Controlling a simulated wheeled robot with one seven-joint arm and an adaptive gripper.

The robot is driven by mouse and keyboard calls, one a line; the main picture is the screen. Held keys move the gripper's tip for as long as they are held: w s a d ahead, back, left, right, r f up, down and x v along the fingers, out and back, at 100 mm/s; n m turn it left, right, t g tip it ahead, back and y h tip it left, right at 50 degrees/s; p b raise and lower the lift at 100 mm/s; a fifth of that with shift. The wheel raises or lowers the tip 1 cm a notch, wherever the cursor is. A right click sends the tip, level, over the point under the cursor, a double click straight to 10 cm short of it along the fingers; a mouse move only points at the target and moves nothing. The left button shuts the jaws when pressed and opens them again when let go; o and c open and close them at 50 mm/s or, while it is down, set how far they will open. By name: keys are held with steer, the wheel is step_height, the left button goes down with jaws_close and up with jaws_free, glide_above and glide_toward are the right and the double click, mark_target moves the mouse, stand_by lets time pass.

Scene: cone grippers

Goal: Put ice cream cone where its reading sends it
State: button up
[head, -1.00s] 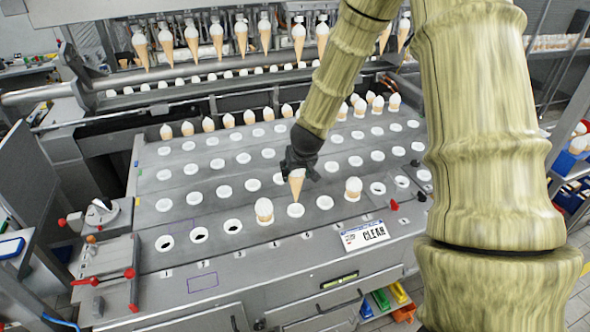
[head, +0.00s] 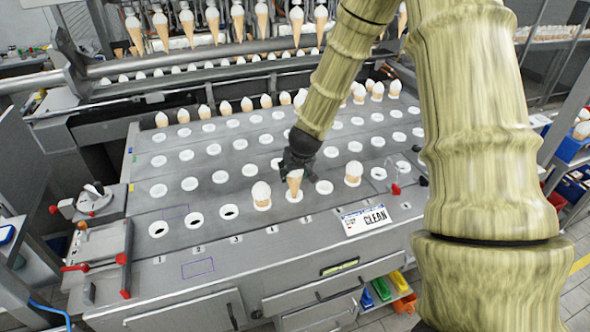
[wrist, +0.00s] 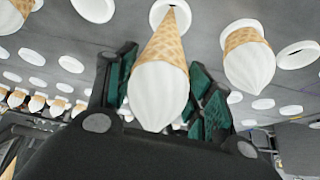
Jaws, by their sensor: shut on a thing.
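My gripper (head: 298,163) is shut on an ice cream cone (head: 294,183) with a white top and brown wafer. The cone is upright, its tip at a white-rimmed hole (head: 289,197) in the front row, between a standing cone (head: 262,195) and an empty-looking ring (head: 324,187). How deep the tip sits is unclear. In the wrist view the held cone (wrist: 160,85) lies between the dark green finger pads, its point towards a white ring (wrist: 182,10). A sign (head: 368,220) on the front of the deck reads CLEAN.
Another cone (head: 353,173) stands further right in the front row. Open dark holes (head: 194,219) lie at the left, with number labels in front. More cones stand along the back row, and several hang from the machine (head: 262,20). A red-handled fixture (head: 97,260) is at the left edge.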

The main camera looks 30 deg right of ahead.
mark_target(294, 184)
steer(key=shift+f+b, duration=1.8)
steer(key=shift+f, duration=1)
stand_by(0.6)
steer(key=o, duration=0.8)
steer(key=shift+o, duration=0.2)
steer(key=shift+s, duration=0.1)
steer(key=v, duration=1.2)
